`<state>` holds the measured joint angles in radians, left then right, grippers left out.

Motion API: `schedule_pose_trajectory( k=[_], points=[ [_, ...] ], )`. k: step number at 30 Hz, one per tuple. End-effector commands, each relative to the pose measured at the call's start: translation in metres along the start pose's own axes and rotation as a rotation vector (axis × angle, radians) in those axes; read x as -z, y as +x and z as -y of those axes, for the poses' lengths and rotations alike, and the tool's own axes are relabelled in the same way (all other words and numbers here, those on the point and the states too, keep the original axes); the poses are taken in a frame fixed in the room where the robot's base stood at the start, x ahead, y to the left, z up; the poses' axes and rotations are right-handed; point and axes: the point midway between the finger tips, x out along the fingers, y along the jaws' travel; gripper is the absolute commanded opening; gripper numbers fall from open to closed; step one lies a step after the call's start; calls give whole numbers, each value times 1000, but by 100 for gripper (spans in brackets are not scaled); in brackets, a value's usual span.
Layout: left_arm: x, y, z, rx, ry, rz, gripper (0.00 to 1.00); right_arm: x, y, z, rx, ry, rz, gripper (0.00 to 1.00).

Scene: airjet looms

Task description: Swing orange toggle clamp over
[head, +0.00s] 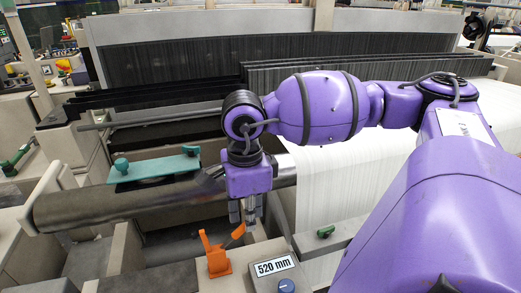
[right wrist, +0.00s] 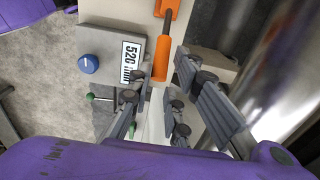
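The orange toggle clamp (head: 217,260) stands on a light block beside the loom's roller. Its orange handle slants up to the right, its tip close to my right gripper (head: 245,210), which points down from above. In the right wrist view the clamp's orange handle (right wrist: 161,59) reaches in from the top, between the grey fingers of my right gripper (right wrist: 165,75). The fingers are spread, with a gap visible on the right side of the handle; whether the left finger touches it I cannot tell. My left gripper is not in view.
A "520 mm" label (head: 274,267) and a blue knob (head: 286,286) sit right of the clamp. A large metal roller (head: 100,205) lies behind, with a teal bracket (head: 155,168) above it. White warp threads (head: 335,190) spread to the right.

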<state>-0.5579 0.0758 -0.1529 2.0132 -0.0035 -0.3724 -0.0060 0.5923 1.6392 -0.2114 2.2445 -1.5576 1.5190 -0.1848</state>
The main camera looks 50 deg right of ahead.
Motion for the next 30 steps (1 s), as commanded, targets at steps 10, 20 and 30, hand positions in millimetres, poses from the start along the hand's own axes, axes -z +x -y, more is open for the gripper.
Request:
schedule_pose_trajectory(
  k=[10,20,30],
  points=[
    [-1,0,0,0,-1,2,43,-1,1,-3,-7,-4,2,34],
    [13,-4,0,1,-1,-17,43,-2,-26,-3,-5,-4,5,34],
    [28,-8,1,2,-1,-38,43,-2,-59,-3,-6,-5,5,34]
  ],
)
